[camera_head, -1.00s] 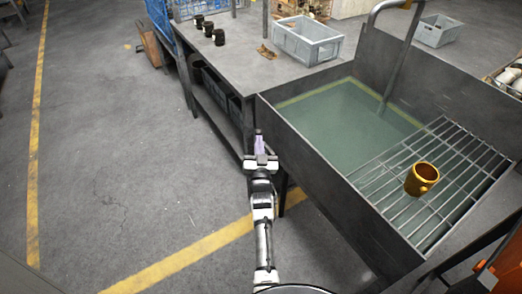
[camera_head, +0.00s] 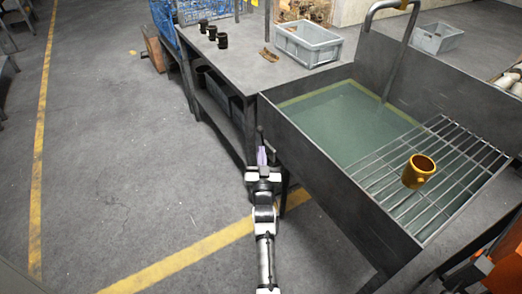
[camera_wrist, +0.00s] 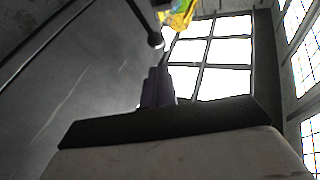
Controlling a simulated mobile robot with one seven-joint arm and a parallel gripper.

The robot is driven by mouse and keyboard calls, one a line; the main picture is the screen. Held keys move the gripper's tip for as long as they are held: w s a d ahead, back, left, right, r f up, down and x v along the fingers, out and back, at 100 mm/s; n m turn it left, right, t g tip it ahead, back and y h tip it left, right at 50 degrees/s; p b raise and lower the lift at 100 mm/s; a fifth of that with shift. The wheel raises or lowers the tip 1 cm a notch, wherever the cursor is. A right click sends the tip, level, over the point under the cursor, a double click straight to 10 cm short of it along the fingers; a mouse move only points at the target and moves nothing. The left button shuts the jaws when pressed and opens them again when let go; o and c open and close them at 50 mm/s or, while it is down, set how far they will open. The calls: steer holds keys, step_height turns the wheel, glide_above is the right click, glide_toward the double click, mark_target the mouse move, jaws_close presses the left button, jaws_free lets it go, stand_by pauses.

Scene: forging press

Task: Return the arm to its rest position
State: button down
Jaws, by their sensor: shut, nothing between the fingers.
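My arm stretches forward from the bottom of the head view, over the floor left of the quench tank. My gripper (camera_head: 262,150) is at its far end, beside the tank's left wall and near the table leg. It is shut and empty. In the wrist view my gripper (camera_wrist: 157,88) points up toward bright windows. An orange-gold cup-like part (camera_head: 418,171) stands apart from my gripper, on the wire rack over the tank.
The dark tank (camera_head: 322,165) holds greenish liquid, with a wire rack (camera_head: 452,170) on its right side. A metal table (camera_head: 255,72) behind carries a grey crate (camera_head: 307,45) and several dark cups. Open floor (camera_head: 120,150) lies to the left, with yellow lines.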

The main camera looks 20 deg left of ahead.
steer(key=b+v, duration=0.1)
steer(key=v, duration=0.6)
steer(key=shift+s+d+r, duration=0.25)
steer(key=shift+s+r, duration=0.05)
steer(key=shift+s, duration=0.05)
